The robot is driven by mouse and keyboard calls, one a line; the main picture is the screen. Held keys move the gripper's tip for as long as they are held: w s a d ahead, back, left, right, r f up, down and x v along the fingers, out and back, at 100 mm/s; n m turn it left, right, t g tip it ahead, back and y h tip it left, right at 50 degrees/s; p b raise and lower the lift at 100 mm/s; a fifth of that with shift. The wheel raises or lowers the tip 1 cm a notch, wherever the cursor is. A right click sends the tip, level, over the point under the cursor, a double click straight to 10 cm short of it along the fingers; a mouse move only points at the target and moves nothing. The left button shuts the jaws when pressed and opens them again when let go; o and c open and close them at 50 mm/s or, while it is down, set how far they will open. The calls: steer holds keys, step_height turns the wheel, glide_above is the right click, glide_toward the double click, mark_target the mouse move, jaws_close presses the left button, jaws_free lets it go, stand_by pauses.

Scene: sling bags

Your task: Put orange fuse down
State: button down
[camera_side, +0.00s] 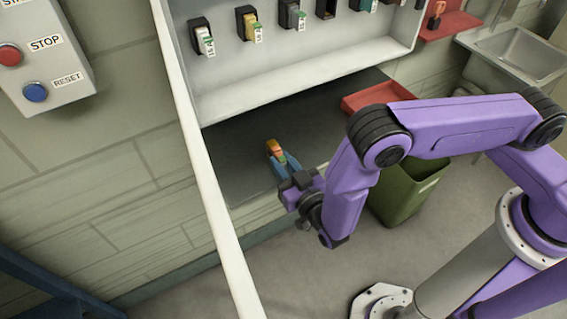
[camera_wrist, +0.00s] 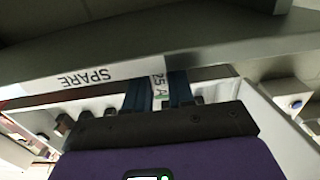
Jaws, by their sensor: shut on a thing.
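The orange fuse (camera_side: 273,147), with a green and white part on its near side, is held in my gripper (camera_side: 281,162). The blue fingers are shut on it, over the dark shelf top (camera_side: 235,160) below the fuse panel. I cannot tell whether the fuse touches the shelf. In the wrist view, a "25 A" label with a green patch on the fuse (camera_wrist: 159,82) shows between the fingers of my gripper (camera_wrist: 160,92); the rest of the fuse is hidden. A "SPARE" label (camera_wrist: 84,77) appears upside down on a pale edge to the left.
The white-framed panel (camera_side: 290,85) holds several fuses; a dark holder (camera_side: 326,9) at its upper right looks empty. A red tray (camera_side: 376,96) lies right of my gripper. A green bin (camera_side: 405,192) stands below. The button box (camera_side: 45,50) is on the left wall.

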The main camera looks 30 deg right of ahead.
steer(key=shift+f, duration=0.15)
steer(key=c, duration=1)
jaws_free()
steer(key=shift+o, duration=0.2)
